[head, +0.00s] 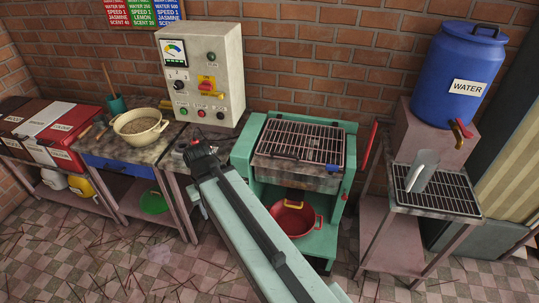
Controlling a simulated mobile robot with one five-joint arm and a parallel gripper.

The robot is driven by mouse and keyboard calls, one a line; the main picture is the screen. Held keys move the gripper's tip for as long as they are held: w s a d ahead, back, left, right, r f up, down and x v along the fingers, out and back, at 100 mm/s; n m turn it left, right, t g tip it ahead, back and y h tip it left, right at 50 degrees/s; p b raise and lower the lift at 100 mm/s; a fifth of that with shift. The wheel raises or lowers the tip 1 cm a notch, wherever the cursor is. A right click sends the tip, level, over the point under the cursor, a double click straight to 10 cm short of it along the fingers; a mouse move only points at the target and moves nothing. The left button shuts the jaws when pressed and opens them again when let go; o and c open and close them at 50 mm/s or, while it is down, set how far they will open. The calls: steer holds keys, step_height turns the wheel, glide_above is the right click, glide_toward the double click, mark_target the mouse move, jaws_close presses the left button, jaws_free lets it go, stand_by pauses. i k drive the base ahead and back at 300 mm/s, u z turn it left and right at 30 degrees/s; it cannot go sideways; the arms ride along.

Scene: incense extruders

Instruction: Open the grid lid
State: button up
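The grid lid (313,143), a dark frame with metal bars, lies over the top of the green machine (347,171) and looks shut. My arm reaches up from the bottom of the head view and ends left of the machine. My gripper (193,149) is at that far end, above the grey table and apart from the lid. Its fingers are small and dark, so I cannot tell whether they are open or shut.
A red lever (370,147) sticks up at the machine's right side. A red pot (293,220) stands below inside. Left are a control box (203,75) and a bowl of powder (140,126).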

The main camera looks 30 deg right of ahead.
mark_target(277, 155)
steer(key=u, duration=0.2)
steer(key=i, duration=1)
steer(key=u, duration=0.05)
